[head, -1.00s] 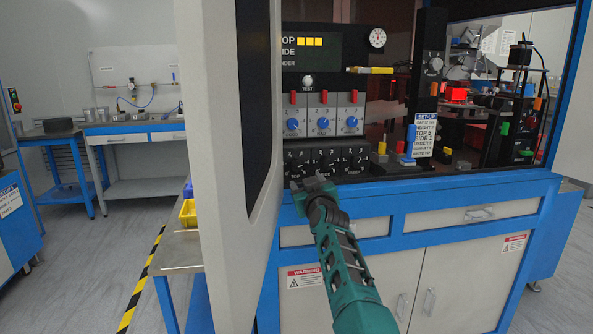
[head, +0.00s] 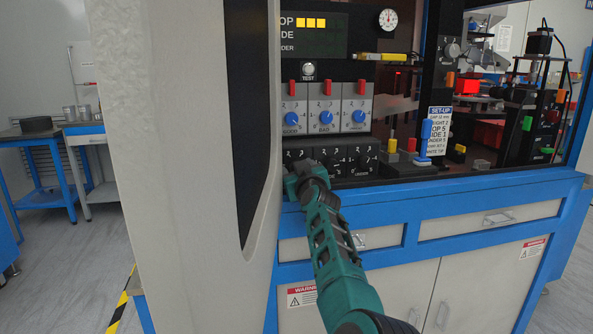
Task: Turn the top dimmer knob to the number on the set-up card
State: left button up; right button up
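A black panel with a row of three dimmer knobs (head: 331,165) sits low on the cabinet's front. The lettering under the left knob is hidden, so I cannot read which is the top one. My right gripper (head: 296,178) is at the left knob, covering much of it; whether they touch and whether the fingers are open is unclear. The set-up card (head: 438,133) stands right of the panel and reads TOP 5, SIDE 1, UNDER 5. The display (head: 312,35) shows three yellow squares on its top line. My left gripper is not in view.
A large pale door panel (head: 170,150) stands close on the left, beside the gripper. Blue knobs with red switches (head: 325,108) sit above the dimmers. Coloured levers (head: 410,147) rise to the right. The blue ledge (head: 440,190) below is clear.

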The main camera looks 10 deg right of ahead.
jog(key=c, duration=1)
jog(key=shift+d+r+m+p, duration=0.1)
jog(key=shift+r+m+p, duration=0.1)
jog(key=shift+m+p, duration=0.85)
jog(key=shift+c, duration=0.2)
jog(key=shift+m, duration=0.55)
jog(key=shift+f+m, duration=0.15)
jog(key=shift+m, duration=0.35)
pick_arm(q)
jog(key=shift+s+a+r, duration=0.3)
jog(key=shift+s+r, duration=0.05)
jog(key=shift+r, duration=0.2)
pick_arm(e)
jog(key=o, duration=1)
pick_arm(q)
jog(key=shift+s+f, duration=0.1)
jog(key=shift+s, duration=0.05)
pick_arm(e)
jog(key=shift+o, duration=0.2)
